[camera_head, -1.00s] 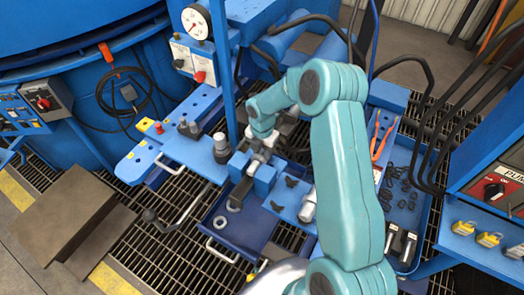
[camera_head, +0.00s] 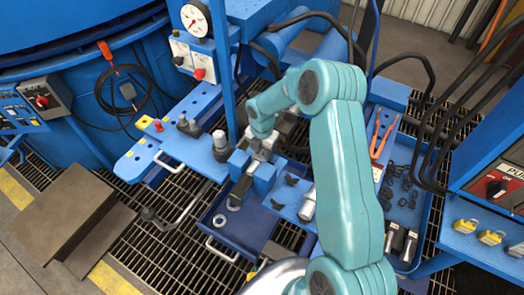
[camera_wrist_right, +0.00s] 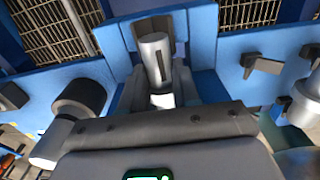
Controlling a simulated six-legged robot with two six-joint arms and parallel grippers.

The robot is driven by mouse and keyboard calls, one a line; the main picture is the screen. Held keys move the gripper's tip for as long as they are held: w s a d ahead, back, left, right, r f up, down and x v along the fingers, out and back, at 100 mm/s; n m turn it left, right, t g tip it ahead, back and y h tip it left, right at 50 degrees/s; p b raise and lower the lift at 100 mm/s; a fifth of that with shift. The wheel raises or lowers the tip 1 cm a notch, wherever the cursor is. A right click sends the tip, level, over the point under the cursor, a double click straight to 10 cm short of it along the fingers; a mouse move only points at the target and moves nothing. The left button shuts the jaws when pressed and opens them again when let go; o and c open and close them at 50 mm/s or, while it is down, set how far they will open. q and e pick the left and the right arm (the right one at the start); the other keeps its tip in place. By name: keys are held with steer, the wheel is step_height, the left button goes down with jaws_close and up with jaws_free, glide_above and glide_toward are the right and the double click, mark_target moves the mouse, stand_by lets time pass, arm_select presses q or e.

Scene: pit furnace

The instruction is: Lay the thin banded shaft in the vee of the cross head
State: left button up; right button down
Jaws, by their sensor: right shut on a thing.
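My right gripper (camera_head: 262,143) reaches down from above to a pair of blue blocks (camera_head: 239,163), which I take for the cross head. It is shut on a short grey shaft, which shows in the right wrist view (camera_wrist_right: 155,58) with a dark stripe along it. The shaft's near end points down between the blue blocks (camera_wrist_right: 203,52). Its far part is hidden by the gripper jaws (camera_wrist_right: 160,125). I cannot tell whether the shaft touches the vee. My left gripper is not in view.
Grey cylinders (camera_head: 220,145) stand on the blue bench to the left. A silver cylinder (camera_head: 308,205) and small dark supports (camera_head: 291,181) are on the right. A washer (camera_head: 232,205) lies in front, in a blue tray (camera_head: 262,228). A parts tray (camera_head: 426,200) stands further right.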

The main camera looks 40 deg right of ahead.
steer(key=c, duration=0.8)
jaws_free()
steer(key=shift+r, duration=0.1)
steer(key=shift+o, duration=0.2)
step_height(320, 180, up, 16)
steer(key=p, duration=0.1)
steer(key=shift+r+p, duration=0.15)
steer(key=shift+p, duration=0.2)
